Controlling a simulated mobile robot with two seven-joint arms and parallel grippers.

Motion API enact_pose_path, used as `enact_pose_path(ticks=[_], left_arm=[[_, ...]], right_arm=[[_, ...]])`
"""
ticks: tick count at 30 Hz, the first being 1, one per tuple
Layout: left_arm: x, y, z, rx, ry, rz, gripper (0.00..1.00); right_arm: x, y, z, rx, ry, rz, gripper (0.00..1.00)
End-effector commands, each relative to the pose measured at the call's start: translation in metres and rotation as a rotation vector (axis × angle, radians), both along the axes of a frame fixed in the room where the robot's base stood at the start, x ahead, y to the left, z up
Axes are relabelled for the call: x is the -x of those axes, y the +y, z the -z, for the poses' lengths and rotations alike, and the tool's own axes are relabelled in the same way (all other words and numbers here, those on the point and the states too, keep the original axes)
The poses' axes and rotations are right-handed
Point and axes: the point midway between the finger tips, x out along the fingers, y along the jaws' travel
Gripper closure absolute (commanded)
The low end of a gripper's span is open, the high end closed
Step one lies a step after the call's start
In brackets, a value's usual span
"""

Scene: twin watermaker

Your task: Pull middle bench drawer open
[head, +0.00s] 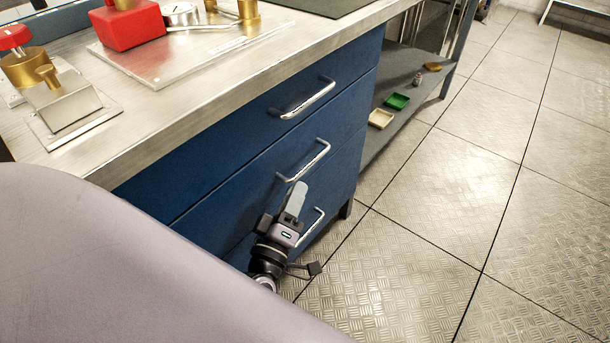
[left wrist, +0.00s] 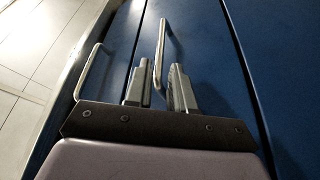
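The blue bench front has three stacked drawers with bar handles. The middle drawer (head: 262,182) looks flush with the others, and its silver handle (head: 308,160) is partly hidden at its lower end by my left gripper (head: 294,192). In the left wrist view, the middle handle (left wrist: 162,42) runs down between the two fingertips of my left gripper (left wrist: 159,72). The fingers stand apart on either side of the bar, with a visible gap; whether the right-hand one touches it I cannot tell. My right gripper is not in view.
The top drawer handle (head: 307,100) is above, and the bottom handle (head: 312,226) is close below my gripper; it also shows in the left wrist view (left wrist: 91,70). The metal benchtop (head: 200,90) overhangs the drawers. Tiled floor (head: 430,240) to the right is clear.

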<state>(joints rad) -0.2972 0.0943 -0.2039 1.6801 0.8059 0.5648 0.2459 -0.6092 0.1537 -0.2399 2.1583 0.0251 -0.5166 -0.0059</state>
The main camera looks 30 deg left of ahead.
Motion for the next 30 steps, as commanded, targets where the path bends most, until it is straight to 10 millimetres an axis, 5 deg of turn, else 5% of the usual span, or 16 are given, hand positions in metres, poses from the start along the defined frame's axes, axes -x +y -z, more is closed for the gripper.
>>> enact_pose_path(ticks=[15,28,30], left_arm=[[-0.058,0.013,-0.013,0.003,-0.006,-0.009,0.77],[-0.068,0.014,-0.015,0.002,-0.004,-0.008,0.77],[-0.068,0.014,-0.015,0.002,-0.004,-0.008,1.00]], right_arm=[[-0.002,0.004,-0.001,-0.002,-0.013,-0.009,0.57],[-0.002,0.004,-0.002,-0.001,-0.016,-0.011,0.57],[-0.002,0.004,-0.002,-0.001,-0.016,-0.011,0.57]])
